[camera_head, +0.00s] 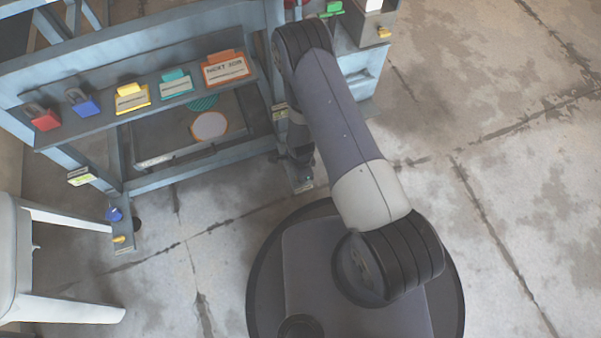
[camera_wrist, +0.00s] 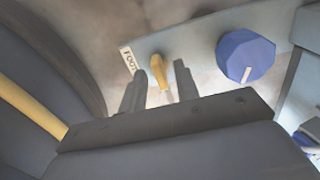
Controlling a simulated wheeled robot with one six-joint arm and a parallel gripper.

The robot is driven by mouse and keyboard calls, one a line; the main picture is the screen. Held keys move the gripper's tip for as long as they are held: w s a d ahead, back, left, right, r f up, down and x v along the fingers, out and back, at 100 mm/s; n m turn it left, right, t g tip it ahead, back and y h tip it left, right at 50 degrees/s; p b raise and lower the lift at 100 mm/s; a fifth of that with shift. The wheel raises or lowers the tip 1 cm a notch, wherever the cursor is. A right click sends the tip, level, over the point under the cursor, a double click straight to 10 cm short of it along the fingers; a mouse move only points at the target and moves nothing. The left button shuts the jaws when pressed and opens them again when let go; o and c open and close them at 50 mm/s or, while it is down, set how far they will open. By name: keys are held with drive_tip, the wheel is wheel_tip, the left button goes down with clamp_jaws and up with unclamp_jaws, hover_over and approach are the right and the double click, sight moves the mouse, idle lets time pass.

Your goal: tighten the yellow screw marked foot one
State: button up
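In the wrist view a yellow screw (camera_wrist: 159,70), shaped like a narrow upright tab, stands on a grey foot plate (camera_wrist: 199,40). A white label (camera_wrist: 128,60) beside it reads "FOOT"; its number cannot be read. My gripper (camera_wrist: 160,82) is open, with one finger on each side of the screw and a gap to it visible on both sides. In the head view my arm reaches down to the press's right foot (camera_head: 304,186), and my gripper there is mostly hidden behind the arm. The screw there is hidden too.
A blue knob (camera_wrist: 245,57) sits on the same plate, right of the screw. The press's left foot has another blue knob (camera_head: 114,214) and yellow screw (camera_head: 120,239). A shelf (camera_head: 100,121) with padlocks and tags is above. A white stool (camera_head: 68,308) stands left; the right floor is clear.

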wheel_tip(320, 180, up, 11)
drive_tip(key=p, duration=0.4)
drive_tip(key=shift+f, duration=0.15)
wheel_tip(320, 180, down, 11)
drive_tip(key=b, duration=0.4)
idle(0.5)
drive_tip(key=shift+r, duration=0.25)
